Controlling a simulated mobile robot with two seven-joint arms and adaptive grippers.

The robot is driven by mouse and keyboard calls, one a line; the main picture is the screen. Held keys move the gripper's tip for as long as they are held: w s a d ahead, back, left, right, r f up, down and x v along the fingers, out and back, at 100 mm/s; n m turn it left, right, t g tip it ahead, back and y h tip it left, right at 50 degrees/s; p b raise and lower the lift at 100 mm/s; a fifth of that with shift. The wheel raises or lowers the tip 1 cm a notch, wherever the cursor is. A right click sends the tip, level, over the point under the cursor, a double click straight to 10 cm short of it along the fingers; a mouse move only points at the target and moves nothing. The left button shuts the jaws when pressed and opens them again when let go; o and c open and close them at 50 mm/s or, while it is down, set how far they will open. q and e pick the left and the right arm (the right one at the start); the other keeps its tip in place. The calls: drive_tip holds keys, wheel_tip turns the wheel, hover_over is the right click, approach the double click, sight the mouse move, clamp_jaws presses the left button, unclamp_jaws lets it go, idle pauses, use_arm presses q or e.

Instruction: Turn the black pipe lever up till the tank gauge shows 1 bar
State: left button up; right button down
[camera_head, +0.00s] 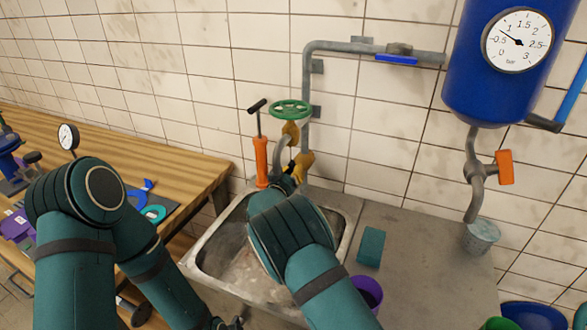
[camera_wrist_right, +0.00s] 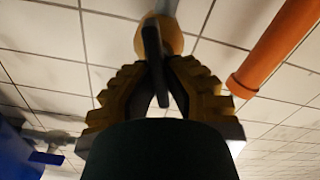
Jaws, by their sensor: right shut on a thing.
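The black pipe lever (camera_wrist_right: 152,50) runs down from a brass valve body in the right wrist view, between the yellow-padded fingers of my right gripper (camera_wrist_right: 160,90). The gripper is shut on it. In the head view my right gripper (camera_head: 289,168) is over the sink, at the bent pipe below the green handwheel (camera_head: 290,109), and mostly covers the lever. The tank gauge (camera_head: 517,40) on the blue tank (camera_head: 480,80) has its needle between 0.5 and 1 bar. My left arm hangs at the left; its gripper (camera_head: 230,323) barely shows at the bottom edge, and its opening is unclear.
An orange hand pump (camera_head: 261,160) stands just left of the handwheel. A blue-handled valve (camera_head: 396,59) sits on the upper pipe. An orange-handled tap (camera_head: 505,167) hangs under the tank above a bucket (camera_head: 481,238). A sponge (camera_head: 371,247) lies right of the sink (camera_head: 205,260).

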drive_tip(key=c, duration=1)
unclamp_jaws()
drive_tip(key=shift+w, duration=0.1)
drive_tip(key=v, duration=1.2)
drive_tip(key=shift+a+f, duration=0.1)
